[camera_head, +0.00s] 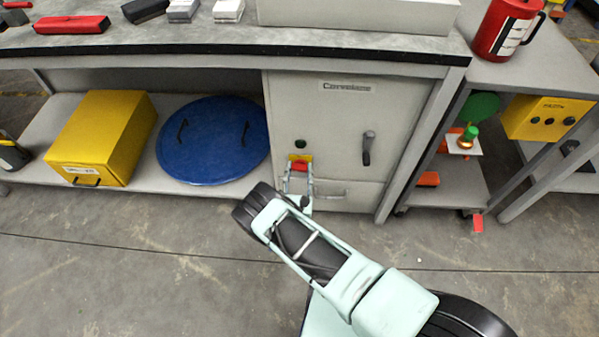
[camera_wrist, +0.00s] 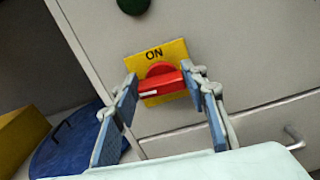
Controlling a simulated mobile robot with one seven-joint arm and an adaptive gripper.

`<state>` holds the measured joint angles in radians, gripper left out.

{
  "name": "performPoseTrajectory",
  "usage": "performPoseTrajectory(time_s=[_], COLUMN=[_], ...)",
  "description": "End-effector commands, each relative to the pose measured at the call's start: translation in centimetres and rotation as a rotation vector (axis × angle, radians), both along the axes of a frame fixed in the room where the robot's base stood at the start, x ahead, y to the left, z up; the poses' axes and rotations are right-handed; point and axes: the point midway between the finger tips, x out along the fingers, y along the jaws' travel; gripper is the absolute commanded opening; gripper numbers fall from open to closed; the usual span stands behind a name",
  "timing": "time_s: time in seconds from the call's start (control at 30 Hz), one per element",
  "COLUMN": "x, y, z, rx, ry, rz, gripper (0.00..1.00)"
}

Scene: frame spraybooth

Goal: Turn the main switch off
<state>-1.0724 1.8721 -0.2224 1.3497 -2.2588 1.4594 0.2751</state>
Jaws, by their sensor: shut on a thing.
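The main switch (camera_wrist: 160,83) is a red rotary handle on a yellow plate (camera_wrist: 175,48) marked "ON" in the wrist view. Its handle lies nearly level, with a white mark on its left part. The switch also shows in the head view (camera_head: 299,166), on the front of the grey cabinet (camera_head: 335,115). My gripper (camera_wrist: 160,87) has one finger at each end of the red handle and is shut on it. In the head view, my gripper (camera_head: 299,178) reaches up to the switch from below and partly covers it.
A round green button (camera_wrist: 133,5) sits above the switch. A dark lever handle (camera_head: 368,148) is on the cabinet to the right. A drawer with a handle (camera_wrist: 294,137) lies below. A blue round lid (camera_head: 213,140) and yellow box (camera_head: 103,135) stand on the left shelf.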

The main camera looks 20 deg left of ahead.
Motion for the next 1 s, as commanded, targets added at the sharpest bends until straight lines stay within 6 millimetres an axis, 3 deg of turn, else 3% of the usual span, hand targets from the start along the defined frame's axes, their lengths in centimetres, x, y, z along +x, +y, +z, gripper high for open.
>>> performPoseTrajectory(time_s=[0.43,0.47,0.6,1.0], x=[0.04,0.05,0.03,0.05], y=[0.06,0.06,0.07,0.13], z=[0.01,0.01,0.02,0.57], rx=[-0.089,-0.089,-0.088,-0.086], ry=[-0.022,-0.022,-0.022,-0.022], rz=[0.0,0.0,0.0,0.0], gripper=[0.16,0.41,0.57,0.58])
